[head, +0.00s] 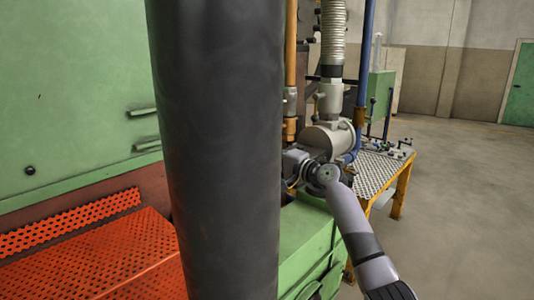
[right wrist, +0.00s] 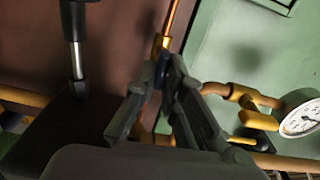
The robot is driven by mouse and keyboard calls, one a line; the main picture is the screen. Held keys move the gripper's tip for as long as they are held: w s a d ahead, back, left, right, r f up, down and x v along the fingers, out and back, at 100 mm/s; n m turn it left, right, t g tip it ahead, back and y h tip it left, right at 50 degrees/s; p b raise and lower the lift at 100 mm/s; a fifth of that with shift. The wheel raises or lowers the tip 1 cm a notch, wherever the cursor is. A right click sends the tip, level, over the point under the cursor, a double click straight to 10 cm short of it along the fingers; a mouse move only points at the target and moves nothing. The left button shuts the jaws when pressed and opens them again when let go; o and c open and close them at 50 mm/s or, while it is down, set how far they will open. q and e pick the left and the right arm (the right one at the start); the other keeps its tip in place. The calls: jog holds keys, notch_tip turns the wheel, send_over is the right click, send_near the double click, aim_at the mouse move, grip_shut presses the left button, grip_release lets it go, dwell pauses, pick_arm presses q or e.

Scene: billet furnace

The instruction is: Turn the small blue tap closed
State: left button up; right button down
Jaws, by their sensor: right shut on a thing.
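In the right wrist view my right gripper (right wrist: 162,68) is shut on the small blue tap (right wrist: 158,77). Only a little blue shows between the two dark fingertips; most of the tap, including its angle, is hidden by them. The tap sits just below a brass fitting (right wrist: 165,44) on a thin copper tube. In the head view my right arm comes in from the lower right and its wrist reaches the pipework; the fingertips and the tap cannot be made out there. My left gripper is not in view.
A grey cylinder with a hose (head: 328,138), a blue pipe (head: 362,80) and a yellow-framed bench (head: 372,172) stand near my arm. Open floor lies right.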

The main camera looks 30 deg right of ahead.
jog(key=shift+d+r+m, duration=0.15)
jog(key=shift+r+m, duration=0.05)
jog(key=shift+m, duration=0.2)
jog(key=c, duration=1.7)
grip_release()
jog(key=shift+d+f, duration=0.1)
jog(key=shift+f, duration=0.05)
jog(key=v, duration=1.2)
jog(key=shift+s, duration=0.15)
